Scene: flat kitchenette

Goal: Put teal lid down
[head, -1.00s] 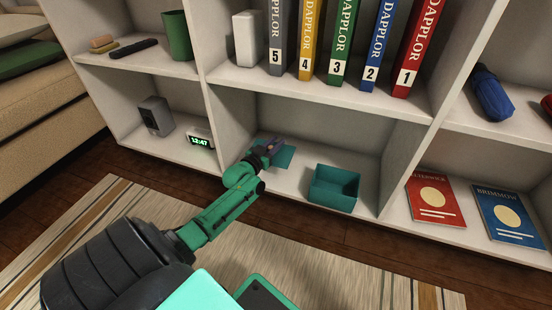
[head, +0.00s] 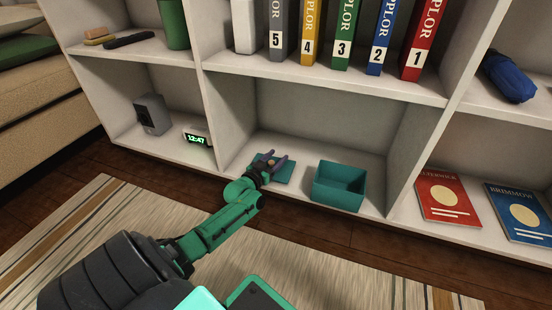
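The teal lid (head: 285,174) lies flat on the bottom shelf of the middle compartment, with a small brownish knob (head: 270,163) on top. The open teal box (head: 340,184) stands just to its right, with a gap between them. My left gripper (head: 270,160) is over the lid, reaching in from the front. Its two dark fingers stand apart on either side of the knob, and it looks open. The gripper and wrist hide the lid's left and near parts. My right gripper is not in view.
The white shelf unit (head: 325,87) has a panel close to the box's right. A clock (head: 196,138) and grey speaker (head: 152,114) stand in the left compartment; two books (head: 447,198) lie at the right. Bare shelf shows behind the lid and box.

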